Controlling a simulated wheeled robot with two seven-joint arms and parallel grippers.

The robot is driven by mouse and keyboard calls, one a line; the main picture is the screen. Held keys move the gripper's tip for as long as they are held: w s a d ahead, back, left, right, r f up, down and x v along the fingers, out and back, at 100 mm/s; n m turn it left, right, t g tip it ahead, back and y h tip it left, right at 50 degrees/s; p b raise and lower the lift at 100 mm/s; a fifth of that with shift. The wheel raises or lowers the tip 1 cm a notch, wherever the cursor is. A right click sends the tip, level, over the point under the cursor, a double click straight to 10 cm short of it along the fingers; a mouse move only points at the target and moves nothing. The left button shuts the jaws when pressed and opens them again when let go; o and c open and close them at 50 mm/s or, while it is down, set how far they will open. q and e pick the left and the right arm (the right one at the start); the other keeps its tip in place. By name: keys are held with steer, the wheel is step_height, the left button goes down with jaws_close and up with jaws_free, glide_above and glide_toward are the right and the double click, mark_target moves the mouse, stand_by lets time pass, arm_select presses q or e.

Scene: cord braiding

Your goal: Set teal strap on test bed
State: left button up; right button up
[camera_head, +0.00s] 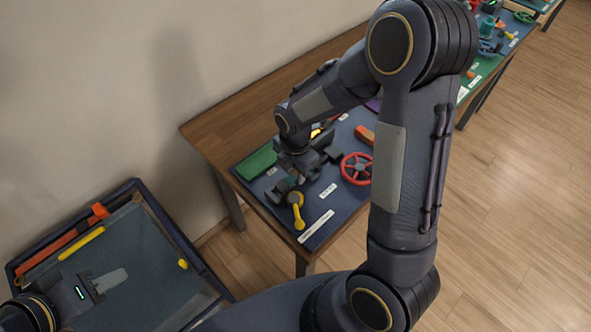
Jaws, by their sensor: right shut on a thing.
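My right gripper (308,172) is low over the dark mat (325,215) on the wooden table, beside a valve with a yellow lever (297,208). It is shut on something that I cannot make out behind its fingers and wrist. I cannot pick out a teal strap anywhere, and no label naming a test bed is readable. My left gripper (98,286) is over the dark tray (190,250) at the lower left, with a pale grey flat piece at its tip. I cannot tell whether its jaws are open.
The tray holds an orange-handled tool (65,244) and a yellow rod (81,243). My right arm hides the mat's right part. Another table stands top right.

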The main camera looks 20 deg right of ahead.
steer(key=shift+f+b, duration=0.35)
steer(key=shift+f, duration=0.2)
steer(key=shift+f+b, duration=0.4)
steer(key=shift+f, duration=0.05)
steer(key=o, duration=1.1)
steer(key=shift+c, duration=0.2)
steer(key=shift+r, duration=0.2)
step_height(320, 180, up, 8)
steer(key=p, duration=0.6)
steer(key=shift+p, duration=0.3)
steer(key=shift+f, duration=0.1)
